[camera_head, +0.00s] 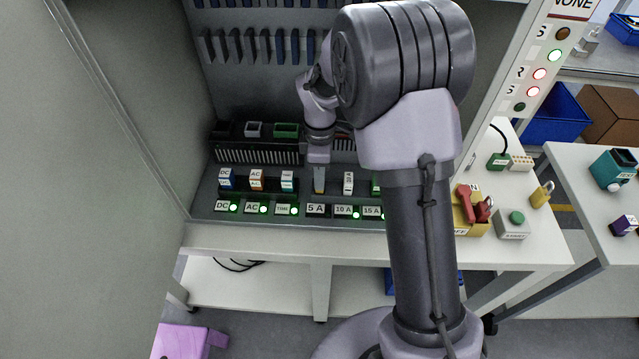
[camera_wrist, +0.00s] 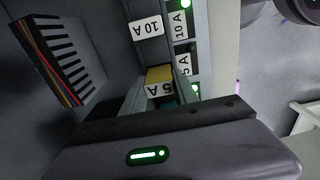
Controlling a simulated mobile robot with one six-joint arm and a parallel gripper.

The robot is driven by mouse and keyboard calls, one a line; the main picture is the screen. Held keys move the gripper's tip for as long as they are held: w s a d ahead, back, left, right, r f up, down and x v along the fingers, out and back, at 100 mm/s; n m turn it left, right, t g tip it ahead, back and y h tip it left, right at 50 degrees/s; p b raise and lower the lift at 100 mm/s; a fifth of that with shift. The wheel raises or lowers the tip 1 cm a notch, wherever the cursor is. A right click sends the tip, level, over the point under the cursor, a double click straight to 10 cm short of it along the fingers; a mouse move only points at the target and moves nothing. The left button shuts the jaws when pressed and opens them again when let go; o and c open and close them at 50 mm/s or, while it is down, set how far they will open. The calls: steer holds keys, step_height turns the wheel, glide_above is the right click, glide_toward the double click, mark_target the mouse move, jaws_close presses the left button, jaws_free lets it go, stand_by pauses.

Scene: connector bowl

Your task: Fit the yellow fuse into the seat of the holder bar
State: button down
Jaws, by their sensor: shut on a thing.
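The yellow fuse (camera_wrist: 158,74) shows in the wrist view with a white 5 A label, between the fingers of my gripper (camera_wrist: 155,95). In the head view my gripper (camera_head: 319,168) points down over the holder bar (camera_head: 300,197), in line with the 5 A tag (camera_head: 315,209). Only a small part of the fuse (camera_head: 319,186) shows there below the fingers. The holder bar's label strip also shows in the wrist view (camera_wrist: 190,60). The fuse's lower end and the seat are hidden, so I cannot tell how deep it sits.
Beside the fuse stands a white 10 A fuse (camera_head: 348,183); several other modules stand left, including a DC block (camera_head: 226,179). Green lamps glow by the neighbouring tags; none is seen lit at 5 A. A black slotted rack (camera_head: 257,151) lies behind. The cabinet's left wall (camera_head: 90,180) is near.

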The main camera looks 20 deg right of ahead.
steer(key=shift+f, duration=0.9)
steer(key=shift+f, duration=0.2)
steer(key=c, duration=0.9)
jaws_free()
steer(key=shift+c, duration=0.2)
steer(key=shift+r, duration=0.1)
